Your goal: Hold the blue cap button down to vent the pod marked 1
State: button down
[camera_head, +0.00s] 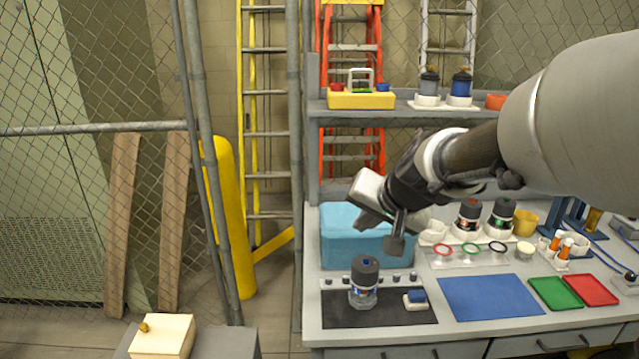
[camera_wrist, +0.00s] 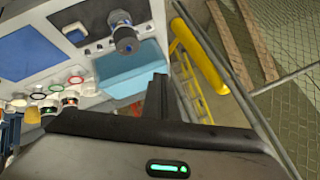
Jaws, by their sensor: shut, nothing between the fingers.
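A clear pod (camera_head: 363,294) with a dark grey cap (camera_head: 364,272) stands upright on the dark mat (camera_head: 400,314) at the table's front left. A small blue button (camera_head: 365,261) shows on top of the cap. In the wrist view the same pod (camera_wrist: 125,36) shows near the top, its blue button (camera_wrist: 128,45) facing the camera. I cannot read a number on it. My gripper (camera_head: 394,246) is shut and empty, above and a little right of the pod, apart from it. In the wrist view its dark fingers (camera_wrist: 158,98) point beside the blue box.
A light blue box (camera_head: 345,240) stands behind the pod. Two more dark-capped pods (camera_head: 468,216) stand farther back, and two (camera_head: 460,84) on the shelf. A small blue-topped block (camera_head: 416,299) lies right of the pod. A blue mat (camera_head: 490,296) lies farther right.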

aim_at(366, 262)
jog(key=w+d+f+m+t+h, duration=0.1)
jog(key=w+d+f+m, duration=0.2)
jog(key=w, duration=0.7)
notch_tip(366, 262, down, 3)
jog(key=shift+d+r, duration=0.15)
jog(key=shift+d, duration=0.2)
jog(key=shift+s, duration=0.1)
notch_tip(366, 262, down, 9)
jog(key=b, duration=0.8)
jog(key=shift+r, duration=0.1)
jog(key=shift+b, duration=0.35)
dwell(0.6)
jog(key=shift+f+b, duration=0.4)
jog(key=shift+f, duration=0.05)
jog(key=shift+f+b, duration=0.5)
dwell(3.2)
